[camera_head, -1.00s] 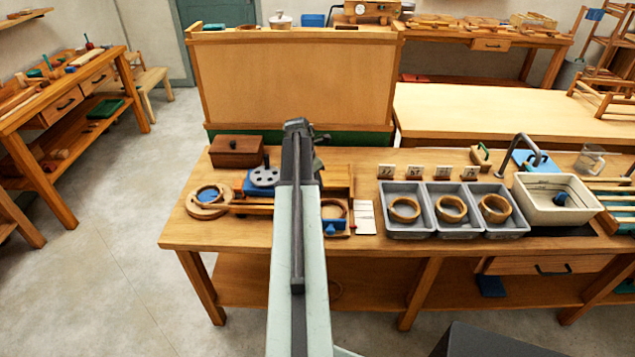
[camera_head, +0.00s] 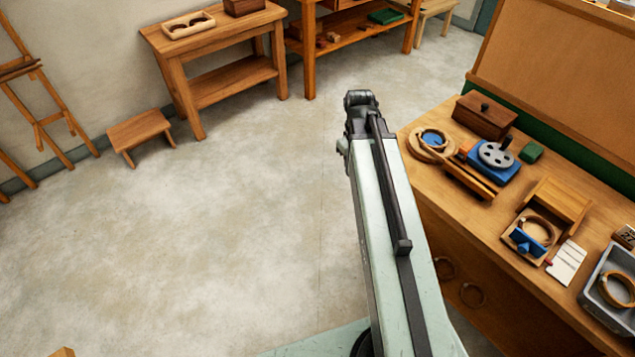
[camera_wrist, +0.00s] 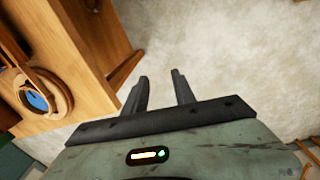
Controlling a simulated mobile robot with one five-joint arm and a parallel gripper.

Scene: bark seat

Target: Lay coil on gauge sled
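A light-brown ring-shaped coil (camera_head: 617,289) lies in a grey tray (camera_head: 590,296) at the right edge of the head view. Another brown ring (camera_head: 538,231) sits in a wooden fixture with a blue block (camera_head: 527,243). A round wooden piece with a blue centre (camera_head: 432,139) and a long wooden bar stands at the bench's near left corner; it also shows in the wrist view (camera_wrist: 38,100). I cannot tell which fixture is the gauge sled. My gripper (camera_wrist: 160,88) is open and empty, its fingers apart over the floor beside the bench.
The workbench (camera_head: 450,222) also holds a brown box (camera_head: 485,115), a blue device with a grey disc (camera_head: 496,155) and a white card (camera_head: 567,263). Open floor (camera_head: 230,200) lies left of my arm. A stool (camera_head: 140,130) and side table (camera_head: 215,40) stand behind.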

